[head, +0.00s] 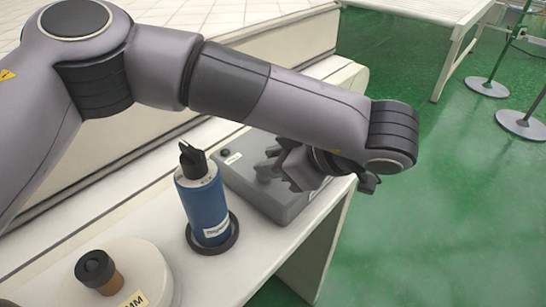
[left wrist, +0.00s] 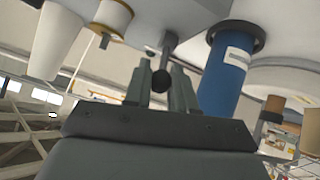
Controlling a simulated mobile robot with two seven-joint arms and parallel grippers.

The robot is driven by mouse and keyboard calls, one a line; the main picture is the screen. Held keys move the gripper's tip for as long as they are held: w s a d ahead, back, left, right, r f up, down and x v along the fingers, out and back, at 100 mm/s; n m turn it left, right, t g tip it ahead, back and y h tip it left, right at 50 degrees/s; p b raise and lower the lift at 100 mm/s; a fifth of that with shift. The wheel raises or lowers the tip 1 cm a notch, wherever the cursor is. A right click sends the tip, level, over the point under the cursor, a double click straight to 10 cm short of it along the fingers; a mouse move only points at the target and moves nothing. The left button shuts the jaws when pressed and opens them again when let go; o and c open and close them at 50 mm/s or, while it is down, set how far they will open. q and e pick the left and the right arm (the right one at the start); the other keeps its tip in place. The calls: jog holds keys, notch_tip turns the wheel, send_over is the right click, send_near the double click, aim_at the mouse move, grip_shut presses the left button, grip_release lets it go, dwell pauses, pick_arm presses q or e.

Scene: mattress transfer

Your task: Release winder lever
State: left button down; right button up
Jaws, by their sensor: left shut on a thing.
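My left gripper (head: 268,168) reaches over a grey box (head: 288,208) on the white table, and the arm above it partly hides the box. In the left wrist view, the two dark fingers of my left gripper (left wrist: 164,76) are shut around the end of a thin grey lever. The winder lever (left wrist: 169,45) ends in a dark round knob that shows between the fingers. In the head view the lever is hard to make out behind the gripper. My right gripper is in neither view.
A blue bottle-like cylinder (head: 206,205) with a dark top stands in a black ring left of the box. A round white base (head: 130,272) with a dark knob is at the front left. Green floor (head: 420,220) is open at the right.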

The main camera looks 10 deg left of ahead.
pick_arm(q)
jog(key=c, duration=1)
grip_release()
jog(key=shift+o, duration=0.2)
jog(key=v, duration=0.7)
jog(key=shift+d, duration=0.15)
